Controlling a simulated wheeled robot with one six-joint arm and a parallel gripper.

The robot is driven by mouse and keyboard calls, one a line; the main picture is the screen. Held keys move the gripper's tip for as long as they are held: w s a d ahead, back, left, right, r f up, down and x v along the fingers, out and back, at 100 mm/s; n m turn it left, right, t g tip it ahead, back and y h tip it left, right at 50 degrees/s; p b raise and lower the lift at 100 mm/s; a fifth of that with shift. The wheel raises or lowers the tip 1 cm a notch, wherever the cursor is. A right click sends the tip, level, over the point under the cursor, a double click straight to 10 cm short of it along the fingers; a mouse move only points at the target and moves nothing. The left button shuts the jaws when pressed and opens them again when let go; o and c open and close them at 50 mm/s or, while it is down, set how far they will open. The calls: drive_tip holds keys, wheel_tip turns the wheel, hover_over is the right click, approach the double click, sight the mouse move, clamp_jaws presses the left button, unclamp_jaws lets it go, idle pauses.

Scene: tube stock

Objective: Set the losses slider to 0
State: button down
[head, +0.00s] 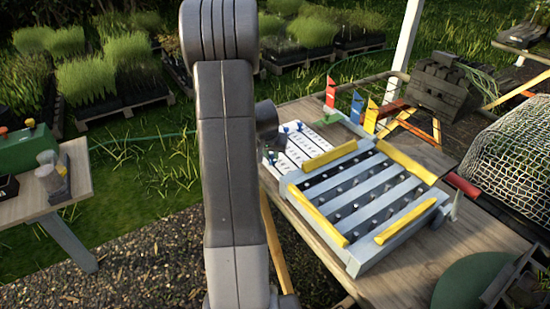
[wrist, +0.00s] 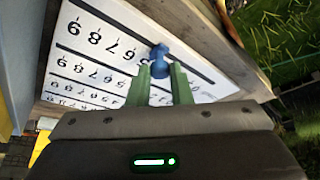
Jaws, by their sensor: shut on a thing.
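The white slider board (head: 297,147) lies at the back left of the wooden table in the head view. It shows large in the wrist view (wrist: 110,22), with several rows of printed numbers and dark slots. A blue slider knob (wrist: 159,58) stands at the top row, to the right of the printed 9, 8, 7 and 6. My gripper (wrist: 160,75) has its two green fingers closed around this knob. The fingers and knob hide the digits near it. I cannot read a label naming the losses slider. In the head view my arm hides the gripper.
A grey slatted tray (head: 365,195) with yellow bars (head: 330,153) stands right of the board. Red, blue and orange upright tags (head: 357,107) stand behind it. A wire mesh (head: 510,150) is at the right. Another table (head: 65,190) is at the left.

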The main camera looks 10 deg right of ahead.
drive_tip(key=w+a, duration=0.1)
drive_tip(key=w, duration=0.2)
drive_tip(key=w+a, duration=0.1)
drive_tip(key=w, duration=0.3)
drive_tip(key=w+a, duration=0.1)
drive_tip(key=w, duration=0.2)
drive_tip(key=shift+w+a+r, duration=0.1)
drive_tip(key=shift+w+a, duration=0.2)
drive_tip(key=shift+a, duration=0.1)
drive_tip(key=c, duration=1.3)
unclamp_jaws()
drive_tip(key=shift+w, duration=0.1)
drive_tip(key=v, duration=1.3)
drive_tip(key=shift+s+a+r, duration=0.15)
drive_tip(key=shift+s+r, duration=0.1)
drive_tip(key=shift+r, duration=0.05)
drive_tip(key=shift+f, duration=0.1)
